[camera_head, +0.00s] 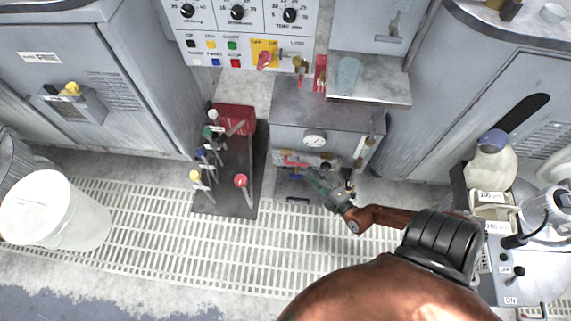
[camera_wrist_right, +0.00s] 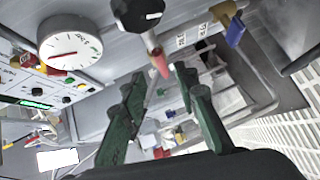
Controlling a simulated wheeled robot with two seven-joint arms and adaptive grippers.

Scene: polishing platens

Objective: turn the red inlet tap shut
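A red lever handle (camera_head: 293,160), which looks like the red inlet tap, sits on the pipework at the front of the grey cabinet, below the round gauge. In the right wrist view a red-ended handle (camera_wrist_right: 160,64) lies just beyond and between the fingertips; I cannot tell for sure that it is the same tap. My right gripper (camera_head: 317,178) has green fingers and is just below the pipework. The wrist view shows its fingers (camera_wrist_right: 160,76) apart, with nothing clearly gripped. My left gripper is not in view.
A round gauge (camera_head: 314,138) is above the pipework; it also shows in the wrist view (camera_wrist_right: 70,42). A dark stand with several coloured levers (camera_head: 236,185) is to the left. Grating (camera_head: 150,235) covers the floor.

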